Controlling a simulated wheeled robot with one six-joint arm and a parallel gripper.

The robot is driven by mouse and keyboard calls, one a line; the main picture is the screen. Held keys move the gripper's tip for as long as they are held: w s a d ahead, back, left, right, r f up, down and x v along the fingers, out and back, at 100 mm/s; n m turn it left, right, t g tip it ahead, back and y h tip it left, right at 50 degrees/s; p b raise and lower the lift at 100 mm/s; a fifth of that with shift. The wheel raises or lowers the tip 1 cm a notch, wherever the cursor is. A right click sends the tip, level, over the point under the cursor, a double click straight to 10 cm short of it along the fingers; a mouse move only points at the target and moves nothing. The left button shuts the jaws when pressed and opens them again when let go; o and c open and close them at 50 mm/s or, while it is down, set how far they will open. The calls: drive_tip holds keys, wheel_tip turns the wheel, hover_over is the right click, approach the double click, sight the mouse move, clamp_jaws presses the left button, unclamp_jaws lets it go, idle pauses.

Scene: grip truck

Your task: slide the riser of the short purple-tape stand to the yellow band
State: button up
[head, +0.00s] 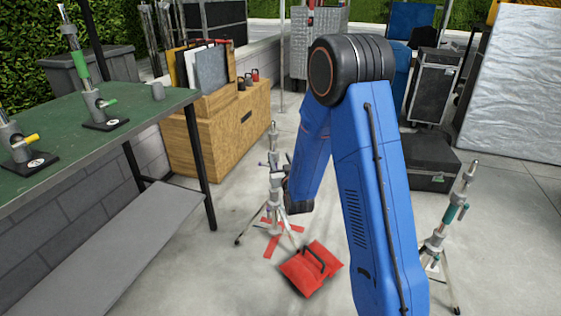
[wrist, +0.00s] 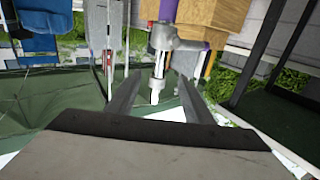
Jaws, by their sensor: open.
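The short purple-tape stand (head: 275,185) stands on the floor over a red tape cross, left of my arm in the head view. In the wrist view its grey collar (wrist: 165,38) and pale riser tube (wrist: 157,80) show, with purple tape (wrist: 168,9) at the top edge. My gripper (wrist: 159,77) is open and empty. The riser tube appears between its two fingers in the picture; I see no contact and cannot judge the depth. In the head view my dark wrist is close beside the stand. I cannot clearly make out the yellow band.
A red sandbag (head: 311,268) lies in front of the stand. A teal-banded stand (head: 445,220) is at right. A green table (head: 50,128) with smaller stands is at left, before a wooden crate (head: 215,130). Black cases (head: 430,160) stand behind my arm.

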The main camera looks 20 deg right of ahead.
sight(274, 146)
drive_tip(key=shift+w+d, duration=0.15)
drive_tip(key=shift+w, duration=3.05)
drive_tip(key=shift+w+d, duration=0.15)
drive_tip(key=shift+w, duration=3.05)
drive_tip(key=shift+c, duration=0.6)
clamp_jaws()
drive_tip(key=shift+r, duration=6.1)
drive_tip(key=shift+o, duration=1)
unclamp_jaws()
